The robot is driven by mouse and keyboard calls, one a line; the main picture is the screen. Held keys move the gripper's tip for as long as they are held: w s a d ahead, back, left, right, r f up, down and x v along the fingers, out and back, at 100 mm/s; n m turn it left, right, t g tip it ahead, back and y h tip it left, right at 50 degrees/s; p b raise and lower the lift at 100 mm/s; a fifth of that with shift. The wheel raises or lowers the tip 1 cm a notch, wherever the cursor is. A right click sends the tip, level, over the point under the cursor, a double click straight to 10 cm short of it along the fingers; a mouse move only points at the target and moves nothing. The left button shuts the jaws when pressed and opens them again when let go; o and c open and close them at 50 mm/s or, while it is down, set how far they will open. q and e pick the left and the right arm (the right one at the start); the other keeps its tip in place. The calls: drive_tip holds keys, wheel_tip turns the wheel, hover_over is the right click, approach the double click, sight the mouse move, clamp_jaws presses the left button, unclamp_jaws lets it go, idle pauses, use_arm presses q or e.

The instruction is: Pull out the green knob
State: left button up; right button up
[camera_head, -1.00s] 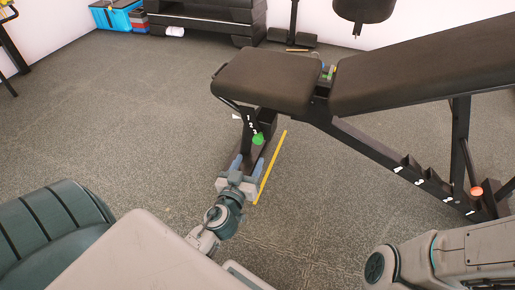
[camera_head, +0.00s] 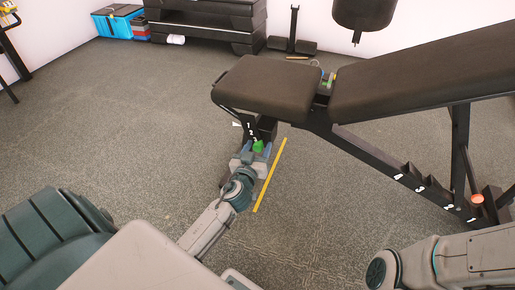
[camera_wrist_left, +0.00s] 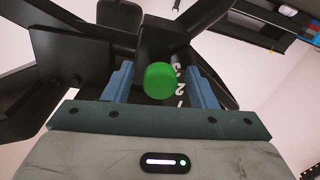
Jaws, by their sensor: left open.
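The green knob (camera_head: 258,146) sits on the black post under the seat of the weight bench (camera_head: 268,84), beside white numbers. In the left wrist view the green knob (camera_wrist_left: 160,79) shows between the two open fingers of my left gripper (camera_wrist_left: 160,88). I cannot tell whether the fingers touch it. My right gripper is out of view; only part of my right arm shows at the lower right.
The bench backrest (camera_head: 420,72) slopes up to the right. An orange knob (camera_head: 477,198) sits on its rear frame. A yellow strip (camera_head: 270,176) lies on the floor right of my left arm. Black equipment (camera_head: 205,22) stands by the wall. The floor at left is clear.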

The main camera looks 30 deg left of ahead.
use_arm(q)
clamp_jaws()
drive_tip(key=shift+s+d+f+b, duration=0.15)
drive_tip(key=shift+s+b, duration=0.4)
drive_tip(key=shift+s, duration=0.15)
drive_tip(key=shift+s+d, duration=0.1)
drive_tip(key=shift+s, duration=0.15)
unclamp_jaws()
drive_tip(key=shift+s, duration=0.1)
drive_tip(key=v, duration=1)
drive_tip(key=shift+s, duration=0.4)
drive_tip(key=shift+d, duration=0.1)
